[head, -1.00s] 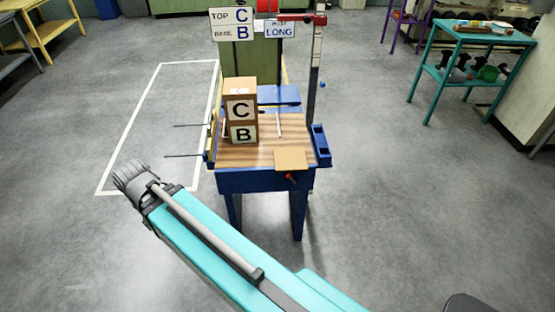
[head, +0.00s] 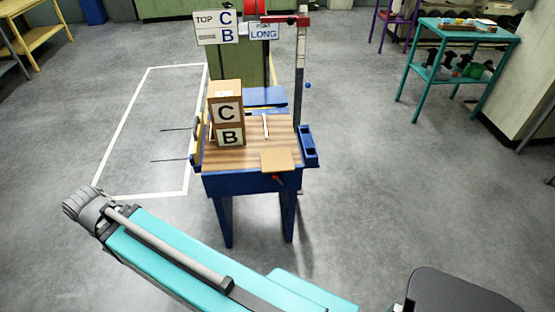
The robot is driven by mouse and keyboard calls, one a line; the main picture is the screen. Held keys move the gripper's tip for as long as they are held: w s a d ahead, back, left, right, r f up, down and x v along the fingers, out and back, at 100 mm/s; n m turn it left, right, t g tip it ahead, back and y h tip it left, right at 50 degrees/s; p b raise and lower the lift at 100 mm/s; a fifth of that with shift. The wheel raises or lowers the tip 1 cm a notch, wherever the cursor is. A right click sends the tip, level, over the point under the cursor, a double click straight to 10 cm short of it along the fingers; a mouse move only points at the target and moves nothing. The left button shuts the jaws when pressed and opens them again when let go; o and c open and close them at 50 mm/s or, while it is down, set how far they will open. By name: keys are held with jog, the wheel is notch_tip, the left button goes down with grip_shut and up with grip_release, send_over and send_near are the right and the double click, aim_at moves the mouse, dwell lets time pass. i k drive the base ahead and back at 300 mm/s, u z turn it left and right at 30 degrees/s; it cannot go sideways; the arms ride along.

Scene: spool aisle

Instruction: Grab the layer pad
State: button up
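A thin tan square sheet (head: 278,161), which looks like the layer pad, lies flat at the front right edge of a blue table with a striped wood top (head: 230,160). Part of it reaches over the front edge, above a small orange-red handle. Two stacked brown boxes stand on the table's left side: the upper one is marked C (head: 227,112), the lower one B (head: 230,137). My teal arm crosses the lower left of the head view, in front of the table.
A sign (head: 216,27) reads TOP C, BASE B; another (head: 265,31) reads LONG. A tall post (head: 300,80) and a blue tray (head: 308,147) flank the table's right side. Two thin rods stick out left. A teal shelf table (head: 470,35) stands far right. Floor between is clear.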

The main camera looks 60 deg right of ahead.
aim_at(273, 161)
jog(key=z, duration=0.05)
jog(key=k, duration=1.4)
jog(key=z, duration=1.2)
jog(key=i, duration=0.5)
